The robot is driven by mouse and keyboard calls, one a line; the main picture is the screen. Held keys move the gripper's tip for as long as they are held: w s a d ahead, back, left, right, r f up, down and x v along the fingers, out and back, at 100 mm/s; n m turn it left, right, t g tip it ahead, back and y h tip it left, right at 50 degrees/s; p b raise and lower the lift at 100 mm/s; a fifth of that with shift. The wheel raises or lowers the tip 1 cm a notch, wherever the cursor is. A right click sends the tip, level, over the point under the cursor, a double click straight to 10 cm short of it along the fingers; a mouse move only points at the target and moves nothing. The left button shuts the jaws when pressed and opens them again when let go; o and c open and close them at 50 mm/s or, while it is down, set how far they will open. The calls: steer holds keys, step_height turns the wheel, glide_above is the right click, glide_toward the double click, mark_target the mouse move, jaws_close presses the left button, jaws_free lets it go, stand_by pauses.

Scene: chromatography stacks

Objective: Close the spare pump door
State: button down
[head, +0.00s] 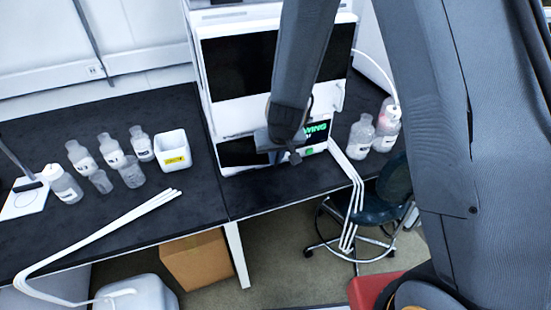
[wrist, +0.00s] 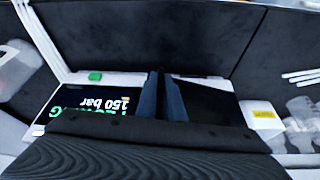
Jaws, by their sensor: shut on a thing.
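The lower pump (head: 229,169) is a white-framed unit at the foot of the stack on the black bench. Its dark door panel (head: 240,152) is at the left, beside a lit display with green text (head: 317,132). In the wrist view the display (wrist: 85,103) and the dark panel (wrist: 207,96) lie on either side of my gripper (wrist: 162,76). My gripper (head: 293,157) is at the pump's front in the head view. Its fingers are close together, shut on a thin part at the panel's edge, mostly hidden. I cannot tell how far the door stands open.
A larger dark-fronted unit (head: 238,68) stands above the pump. Bottles (head: 113,152) and a white box (head: 172,152) stand left on the bench, with more bottles (head: 361,137) at right. White tubes (head: 352,205) hang over the front edge near a stool (head: 375,200).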

steer(key=shift+w, duration=0.45)
steer(key=c, duration=1.9)
jaws_free()
steer(key=shift+d, duration=0.1)
steer(key=p+v, duration=0.4)
steer(key=v, duration=0.4)
steer(key=shift+p, duration=0.4)
